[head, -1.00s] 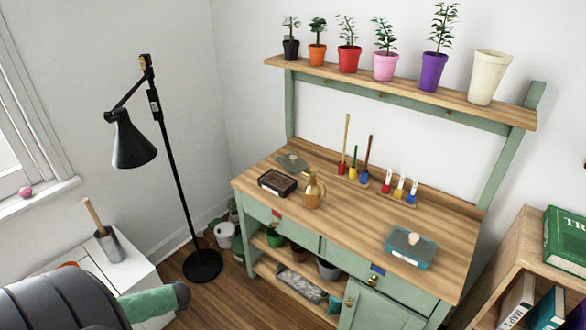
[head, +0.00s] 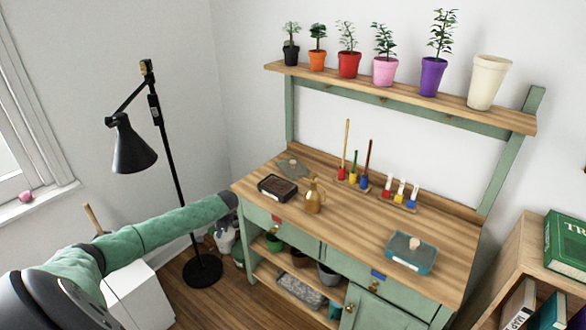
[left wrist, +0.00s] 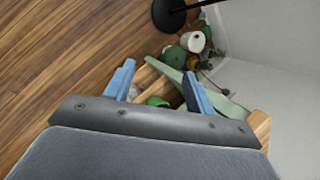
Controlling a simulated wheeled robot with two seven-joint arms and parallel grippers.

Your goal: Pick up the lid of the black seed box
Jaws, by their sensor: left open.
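The black seed box (head: 277,188) sits on the left part of the wooden bench top, with a dark inside showing and no cover on it. A flat grey-green piece (head: 292,167), which looks like its lid, lies just behind it near the back edge. My left gripper (head: 230,200) is at the bench's left edge, to the left of the box and apart from it. In the left wrist view its two blue fingers (left wrist: 157,82) are spread and empty, over the floor and pots beside the bench. My right gripper is not in view.
A brass watering can (head: 313,196) stands just right of the box. Small tools in coloured holders (head: 355,181) stand along the back. A teal box (head: 410,253) is at the right. A black floor lamp (head: 170,170) stands left of the bench. The middle of the bench top (head: 370,225) is clear.

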